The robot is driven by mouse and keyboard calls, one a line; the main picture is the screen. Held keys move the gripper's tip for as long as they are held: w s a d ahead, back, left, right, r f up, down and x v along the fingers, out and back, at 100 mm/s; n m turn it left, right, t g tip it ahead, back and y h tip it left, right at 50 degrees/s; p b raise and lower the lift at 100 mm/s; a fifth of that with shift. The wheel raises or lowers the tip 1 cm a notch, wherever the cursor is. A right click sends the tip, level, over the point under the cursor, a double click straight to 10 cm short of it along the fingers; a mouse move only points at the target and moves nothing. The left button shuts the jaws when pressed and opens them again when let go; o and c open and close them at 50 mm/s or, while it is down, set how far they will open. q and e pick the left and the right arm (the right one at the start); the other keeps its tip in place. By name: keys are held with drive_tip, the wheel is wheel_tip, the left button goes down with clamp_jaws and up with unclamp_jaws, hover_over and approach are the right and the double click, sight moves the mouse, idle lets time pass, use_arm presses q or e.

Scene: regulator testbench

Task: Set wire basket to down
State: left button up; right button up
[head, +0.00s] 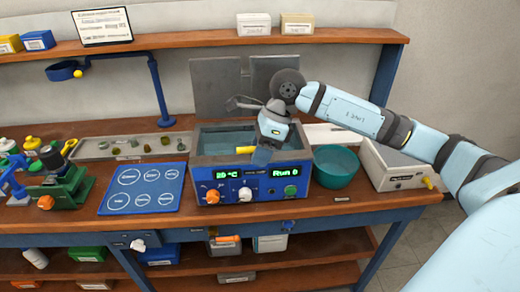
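A blue water bath (210,192) stands in the middle of the bench, with a lit green display and knobs on its front. Bluish water shows inside its open top. My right gripper (262,155) reaches in from the right and hangs over the bath's front right rim, covering part of the opening. Its fingers are too small and overlapped to judge. My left gripper is not in view.
A teal bowl (336,178) and a white device (376,168) stand right of the bath. A blue mat with circles (146,204) and a long grey tray (98,148) lie left. A blue stand (156,80) rises behind. An upper shelf (205,40) runs along the wall.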

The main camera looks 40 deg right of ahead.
drive_tip(key=shift+r, duration=0.1)
drive_tip(key=shift+w+d+r, duration=0.1)
drive_tip(key=shift+d+r, duration=0.15)
drive_tip(key=shift+r, duration=0.3)
drive_tip(key=v, duration=1.2)
drive_tip(key=shift+r+b, duration=0.25)
drive_tip(key=shift+b, duration=0.1)
drive_tip(key=shift+d, duration=0.1)
